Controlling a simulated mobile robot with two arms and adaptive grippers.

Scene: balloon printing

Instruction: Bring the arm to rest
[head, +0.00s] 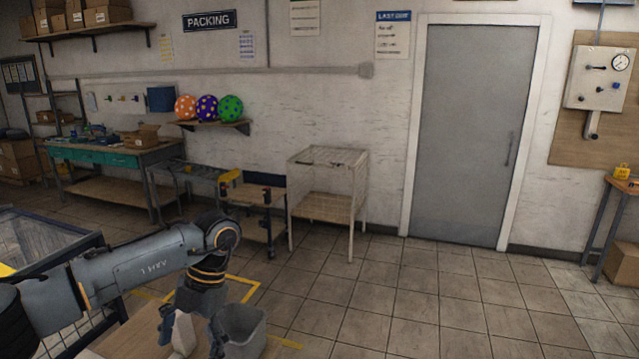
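My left arm reaches in from the left, and my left gripper (192,338) points down at the bottom of the head view. Its fingers are spread apart. A small pale shape (183,333) shows between or behind them; I cannot tell what it is or whether it is touched. A grey bin (243,332) stands just right of the gripper, partly hidden by it. A light wooden surface (125,340) lies below the arm. My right gripper is not in view.
A dark-framed mesh cage (70,245) is at the left. A white wire stand (328,190), a workbench (110,155) and a shelf (215,125) with three dotted balls (207,108) line the back wall. The tiled floor (420,300) before the grey door (470,135) is clear.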

